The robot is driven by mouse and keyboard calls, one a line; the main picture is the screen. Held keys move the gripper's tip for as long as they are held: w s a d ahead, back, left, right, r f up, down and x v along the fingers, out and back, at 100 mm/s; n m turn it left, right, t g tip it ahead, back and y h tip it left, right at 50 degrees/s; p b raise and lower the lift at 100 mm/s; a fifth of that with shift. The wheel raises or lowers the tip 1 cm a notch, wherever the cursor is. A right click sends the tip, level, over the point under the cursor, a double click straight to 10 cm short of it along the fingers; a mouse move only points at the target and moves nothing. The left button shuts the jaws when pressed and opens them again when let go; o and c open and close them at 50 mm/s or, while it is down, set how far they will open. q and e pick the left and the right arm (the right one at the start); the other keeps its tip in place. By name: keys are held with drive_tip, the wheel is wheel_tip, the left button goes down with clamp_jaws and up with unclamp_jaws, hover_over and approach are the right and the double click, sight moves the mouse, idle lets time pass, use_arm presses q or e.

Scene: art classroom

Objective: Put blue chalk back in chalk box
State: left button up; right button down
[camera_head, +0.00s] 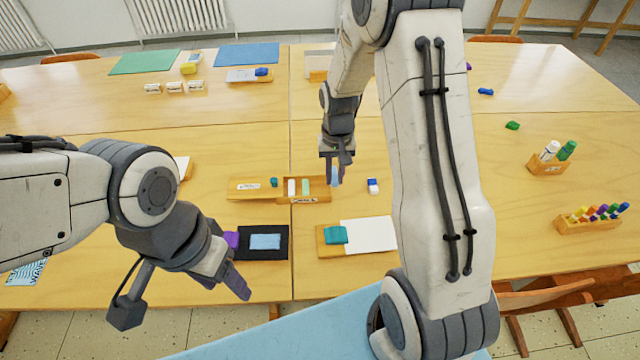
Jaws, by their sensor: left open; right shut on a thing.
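The wooden chalk box (311,199) stands near the middle of the table, holding a white chalk (291,187) and a pale green chalk (306,187). A flat wooden piece with a label (243,187) extends to its left, with a small teal piece (274,182) on it. My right gripper (336,178) points down at the box's right end, shut on the light blue chalk (335,175), largely hidden between the fingers. Whether the chalk touches the box I cannot tell. My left gripper (232,280) is open and empty at the table's front edge.
A blue-and-white eraser (373,186) lies right of the box. A marker rack (588,224) and bottle holder (545,167) stand at right.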

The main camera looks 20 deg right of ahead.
sight(320, 193)
drive_tip(key=w+a+f, duration=0.2)
drive_tip(key=w, duration=0.1)
drive_tip(key=shift+a+f, duration=0.2)
drive_tip(key=shift+a, duration=0.1)
drive_tip(key=shift+w+f, duration=0.1)
drive_tip(key=shift+f, duration=0.1)
wheel_tip(320, 193, down, 3)
drive_tip(key=shift+f+p, duration=0.15)
drive_tip(key=shift+p, duration=0.45)
drive_tip(key=shift+f, duration=0.35)
drive_tip(key=c, duration=0.8)
unclamp_jaws()
drive_tip(key=shift+r, duration=0.1)
